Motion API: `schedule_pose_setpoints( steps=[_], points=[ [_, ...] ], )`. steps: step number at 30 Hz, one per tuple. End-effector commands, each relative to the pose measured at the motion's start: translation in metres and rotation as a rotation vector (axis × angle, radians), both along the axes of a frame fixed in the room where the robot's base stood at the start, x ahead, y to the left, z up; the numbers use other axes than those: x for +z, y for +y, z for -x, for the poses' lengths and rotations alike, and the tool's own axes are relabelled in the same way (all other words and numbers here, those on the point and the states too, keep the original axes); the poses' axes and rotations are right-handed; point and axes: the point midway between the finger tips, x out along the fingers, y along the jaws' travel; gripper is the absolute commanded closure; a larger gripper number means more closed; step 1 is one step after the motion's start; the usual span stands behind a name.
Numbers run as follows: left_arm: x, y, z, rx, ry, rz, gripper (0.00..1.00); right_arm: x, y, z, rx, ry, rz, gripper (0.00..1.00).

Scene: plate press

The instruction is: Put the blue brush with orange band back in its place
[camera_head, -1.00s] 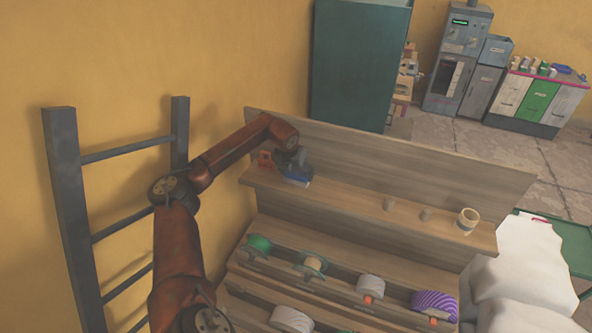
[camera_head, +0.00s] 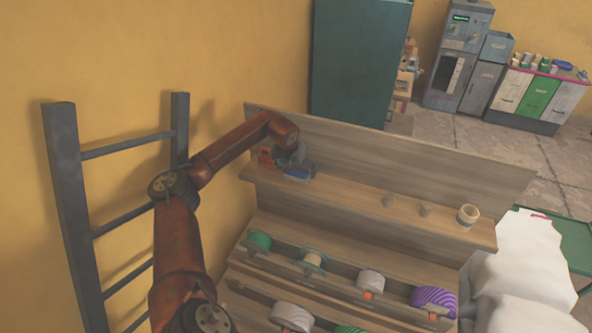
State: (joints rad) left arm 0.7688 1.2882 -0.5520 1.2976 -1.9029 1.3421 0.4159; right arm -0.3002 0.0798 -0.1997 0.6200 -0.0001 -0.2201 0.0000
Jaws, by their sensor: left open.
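A blue brush (camera_head: 299,175) lies on the upper shelf near its left end. It is small and partly covered by my gripper, so I cannot make out an orange band. My left gripper (camera_head: 297,166) is open, just above and behind the brush. I cannot tell whether its fingers touch the brush. My right gripper is not in view.
A small orange object (camera_head: 265,158) stands left of the gripper on the wooden shelf (camera_head: 345,197). Two pegs and a tape roll (camera_head: 467,215) stand further right. Lower tiers hold several rolls, including a purple striped one (camera_head: 433,300). A ladder (camera_head: 70,190) leans at left.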

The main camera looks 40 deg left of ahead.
Motion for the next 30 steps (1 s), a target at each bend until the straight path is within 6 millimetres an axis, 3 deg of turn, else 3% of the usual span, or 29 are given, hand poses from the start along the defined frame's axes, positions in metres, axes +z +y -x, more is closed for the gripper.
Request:
schedule_pose_setpoints(
  steps=[18,30],
  points=[
    [0.1,-0.012,0.04,0.0,-0.003,-0.001,0.12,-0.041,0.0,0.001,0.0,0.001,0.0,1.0],
    [0.111,-0.014,0.044,0.0,0.0,0.0,0.12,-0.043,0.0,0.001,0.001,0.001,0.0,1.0]
  ],
)
